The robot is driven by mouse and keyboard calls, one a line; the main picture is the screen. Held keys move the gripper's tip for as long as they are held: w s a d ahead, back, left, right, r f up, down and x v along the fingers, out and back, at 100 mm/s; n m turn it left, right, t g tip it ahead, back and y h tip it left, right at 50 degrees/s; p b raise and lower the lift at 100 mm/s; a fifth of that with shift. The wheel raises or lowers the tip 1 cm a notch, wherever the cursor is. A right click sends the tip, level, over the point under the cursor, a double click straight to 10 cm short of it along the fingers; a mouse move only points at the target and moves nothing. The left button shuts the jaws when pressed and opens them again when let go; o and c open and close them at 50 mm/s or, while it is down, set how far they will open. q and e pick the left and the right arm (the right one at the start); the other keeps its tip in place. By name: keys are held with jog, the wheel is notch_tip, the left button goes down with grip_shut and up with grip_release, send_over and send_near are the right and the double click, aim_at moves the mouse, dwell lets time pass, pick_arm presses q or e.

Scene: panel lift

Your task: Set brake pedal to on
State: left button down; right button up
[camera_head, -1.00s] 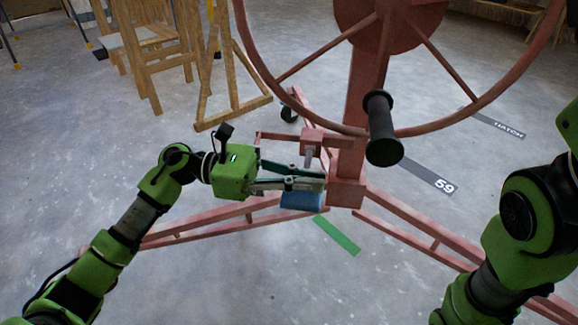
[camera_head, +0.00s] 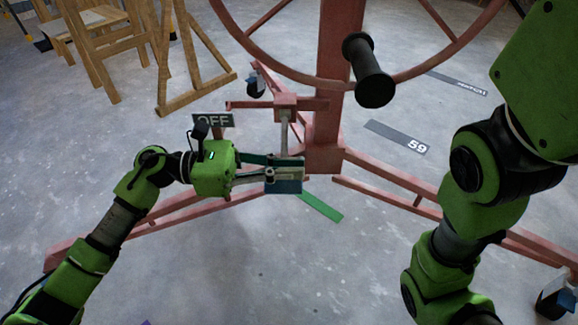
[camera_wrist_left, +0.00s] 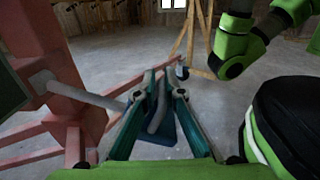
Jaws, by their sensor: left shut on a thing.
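The brake pedal has a blue pad (camera_head: 284,187) and a grey rod (camera_head: 284,135) running up to a red bracket (camera_head: 286,101) on the red frame. My left gripper (camera_head: 290,172) is shut on the pedal, its fingers covering the pad's upper part. In the left wrist view, the blue pad (camera_wrist_left: 170,132) shows between and below the teal fingers, and the grey rod (camera_wrist_left: 85,97) comes in from the left. A sign reading OFF (camera_head: 213,121) stands behind my left wrist. My right arm is at the right, its gripper out of view.
The red stand's post (camera_head: 327,120) and legs (camera_head: 395,183) surround the pedal. A large wheel (camera_head: 300,76) with a black handle (camera_head: 367,72) hangs above. Wooden easel-like frames (camera_head: 180,60) stand at back left. A green strip (camera_head: 321,207) marks the floor. Front floor is clear.

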pick_arm(q)
jog(key=shift+s+f, duration=0.25)
jog(key=shift+f, duration=0.3)
jog(key=c, duration=2.2)
grip_release()
jog(key=shift+w+r, duration=0.1)
jog(key=shift+r, duration=0.1)
jog(key=a, duration=1.2)
jog(key=shift+s, duration=0.2)
